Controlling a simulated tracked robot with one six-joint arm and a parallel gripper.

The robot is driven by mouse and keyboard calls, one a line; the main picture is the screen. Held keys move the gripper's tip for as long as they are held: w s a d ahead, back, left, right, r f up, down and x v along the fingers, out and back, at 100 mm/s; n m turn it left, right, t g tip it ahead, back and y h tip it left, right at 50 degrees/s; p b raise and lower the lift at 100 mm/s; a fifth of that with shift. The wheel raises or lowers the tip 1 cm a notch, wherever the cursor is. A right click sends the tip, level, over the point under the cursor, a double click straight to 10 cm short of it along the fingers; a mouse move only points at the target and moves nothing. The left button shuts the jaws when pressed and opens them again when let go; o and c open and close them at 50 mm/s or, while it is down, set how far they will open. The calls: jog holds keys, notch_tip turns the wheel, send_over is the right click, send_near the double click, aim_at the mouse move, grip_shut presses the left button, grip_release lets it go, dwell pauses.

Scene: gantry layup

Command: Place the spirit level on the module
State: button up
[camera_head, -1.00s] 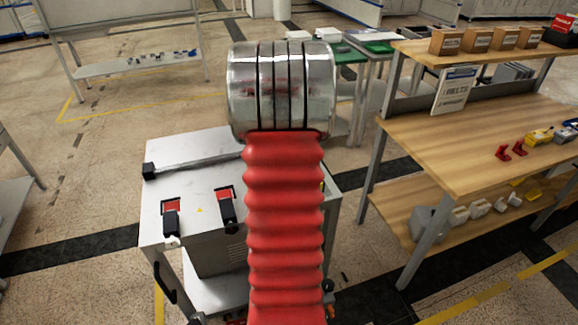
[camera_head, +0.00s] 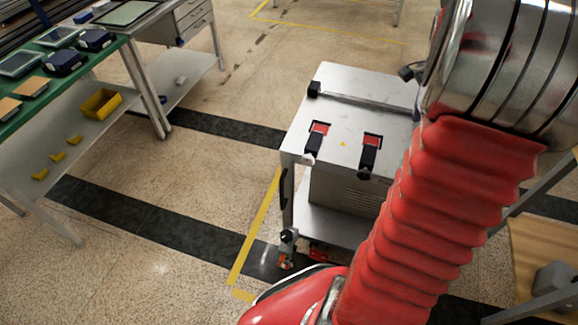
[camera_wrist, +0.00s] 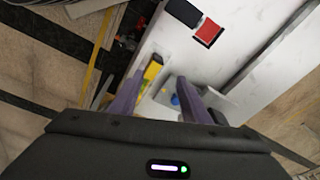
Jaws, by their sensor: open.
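My gripper (camera_wrist: 160,80) shows in the wrist view with its two dark purple fingers apart. A small yellow object with a dark end (camera_wrist: 153,67) shows between the fingers in that picture, beyond or near their tips; I cannot tell whether it is the spirit level or how far off it is. A blue item (camera_wrist: 175,99) lies near the right finger. I cannot single out the module. A metal-topped cart (camera_head: 350,100) carries two black clamps with red pads, and a grey box (camera_head: 345,187) sits under its top. My arm hides the cart's right side.
A green-topped bench (camera_head: 60,83) with several devices stands at the left, with a yellow bin (camera_head: 101,103) on its lower shelf. A wooden bench (camera_head: 540,255) is at the lower right. The floor between the green bench and the cart is clear.

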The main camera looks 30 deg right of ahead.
jog(key=w+a+r+n+t, duration=0.1)
jog(key=w+a+r+n, duration=0.15)
jog(key=a, duration=0.45)
jog(key=w+a+r+n+t, duration=0.15)
jog(key=a+n, duration=0.25)
jog(key=a, duration=0.4)
jog(key=w+a+r+n, duration=0.1)
jog(key=a+r+n, duration=0.25)
jog(key=a, duration=0.35)
jog(key=s+a+n+t, duration=0.1)
jog(key=s+a+n, duration=0.3)
jog(key=a, duration=0.6)
jog(key=s+a+n+t+y, duration=0.1)
jog(key=s+a+n, duration=0.3)
jog(key=a+n, duration=0.4)
jog(key=shift+a+f+t+y, duration=0.25)
jog(key=shift+a+t, duration=0.3)
jog(key=shift+a, duration=0.3)
